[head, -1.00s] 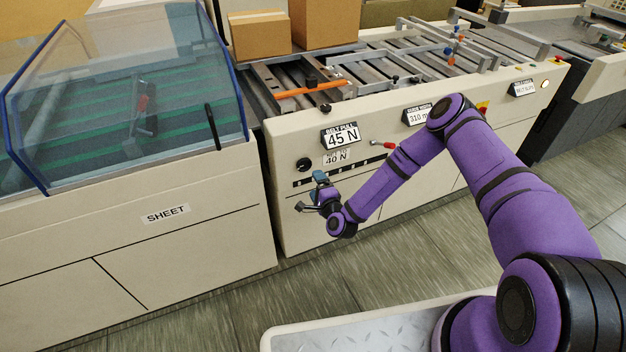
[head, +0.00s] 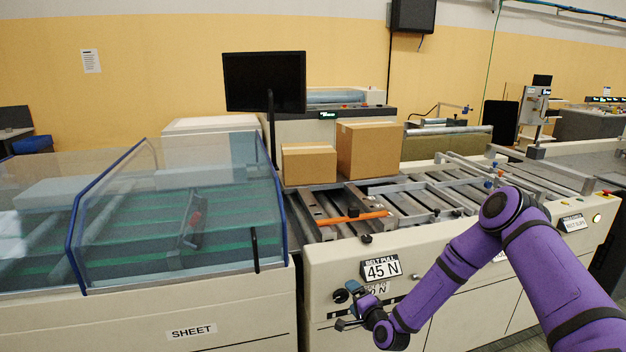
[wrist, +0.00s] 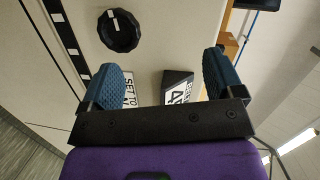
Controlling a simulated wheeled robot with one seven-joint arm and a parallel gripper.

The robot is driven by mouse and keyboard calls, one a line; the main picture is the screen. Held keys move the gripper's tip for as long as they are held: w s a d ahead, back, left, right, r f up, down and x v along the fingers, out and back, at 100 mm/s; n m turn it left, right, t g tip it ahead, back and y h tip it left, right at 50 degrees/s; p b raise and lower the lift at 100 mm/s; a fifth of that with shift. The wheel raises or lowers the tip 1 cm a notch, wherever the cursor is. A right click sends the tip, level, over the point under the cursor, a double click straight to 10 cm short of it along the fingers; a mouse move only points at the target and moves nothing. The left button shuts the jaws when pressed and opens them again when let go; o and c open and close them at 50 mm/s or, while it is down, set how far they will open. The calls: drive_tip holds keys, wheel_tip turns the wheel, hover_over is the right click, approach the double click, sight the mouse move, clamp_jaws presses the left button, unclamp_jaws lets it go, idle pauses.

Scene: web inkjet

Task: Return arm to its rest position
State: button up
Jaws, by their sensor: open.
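My purple arm (head: 447,285) reaches in from the right in the head view, bent at the elbow. My gripper (head: 352,307) is in front of the cream machine panel, just below the "BELT PULL 45 N" sign (head: 381,268). In the wrist view my gripper (wrist: 160,85) has its two blue fingers wide apart with nothing between them. A black knob (wrist: 120,30) on the panel lies beyond the fingers, apart from them. The knob also shows in the head view (head: 340,296), close to the gripper.
A roller conveyor (head: 440,200) runs along the machine top, with two cardboard boxes (head: 309,164) (head: 368,150) at its back. A glass-covered sheet unit (head: 180,215) stands at the left. A monitor (head: 264,81) stands behind. Floor shows only at the lower right.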

drive_tip(key=s+d+r+n+g+h, duration=0.1)
drive_tip(key=d+r+n+g, duration=0.15)
drive_tip(key=r, duration=0.65)
drive_tip(key=s+d+r+n+g+h, duration=0.1)
drive_tip(key=d+r+n, duration=0.25)
drive_tip(key=r, duration=0.55)
drive_tip(key=s+d+r+n+g+h, duration=0.1)
drive_tip(key=d+r+n+g, duration=0.15)
drive_tip(key=r, duration=0.65)
drive_tip(key=s+d+r+n+h, duration=0.2)
drive_tip(key=s+d+r+h, duration=0.15)
drive_tip(key=s+r, duration=0.8)
drive_tip(key=s+d+r+g, duration=0.1)
drive_tip(key=s+r, duration=0.2)
drive_tip(key=s, duration=0.6)
drive_tip(key=s+d+r+g, duration=0.1)
drive_tip(key=s+r, duration=0.3)
drive_tip(key=s, duration=0.6)
drive_tip(key=s+d+r+g, duration=0.1)
drive_tip(key=s+d+r, duration=0.2)
drive_tip(key=s, duration=0.7)
drive_tip(key=shift+r+n+g, duration=0.15)
drive_tip(key=shift+n+g, duration=0.15)
drive_tip(key=shift+n, duration=0.05)
drive_tip(key=shift+h, duration=0.25)
